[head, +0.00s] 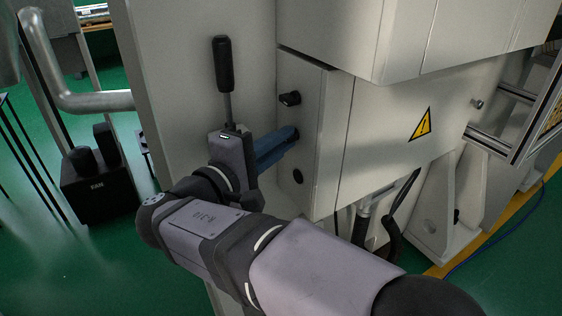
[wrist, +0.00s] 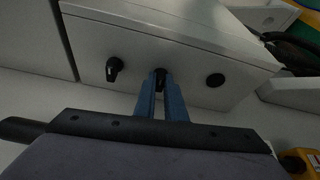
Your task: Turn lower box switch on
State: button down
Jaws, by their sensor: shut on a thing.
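The pale box (head: 314,165) has a column of black fittings on its narrow face. The upper switch (head: 290,98) is a black knob with a handle, free of my gripper; it also shows in the wrist view (wrist: 114,69), at the left and tilted. My gripper (head: 293,134) has blue fingers that reach the box face just below the upper switch. In the wrist view the fingers (wrist: 163,86) are closed around the lower switch (wrist: 160,76), a black knob. Its handle is mostly hidden between the fingertips, so its angle is hard to tell.
A round black fitting (head: 298,176) sits below the gripped switch. A black-handled lever (head: 223,65) stands upright behind my wrist. A larger cabinet overhangs the box, with a yellow warning sign (head: 421,124) on the panel to the right. Cables hang below the box.

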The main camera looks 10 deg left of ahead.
jog(key=shift+f+m+t+b, duration=0.25)
jog(key=shift+m+b, duration=0.35)
jog(key=shift+b, duration=0.35)
jog(key=shift+r, duration=0.2)
jog(key=c, duration=2.1)
grip_release()
jog(key=v, duration=0.7)
jog(key=shift+s, duration=0.2)
jog(key=shift+f, duration=0.2)
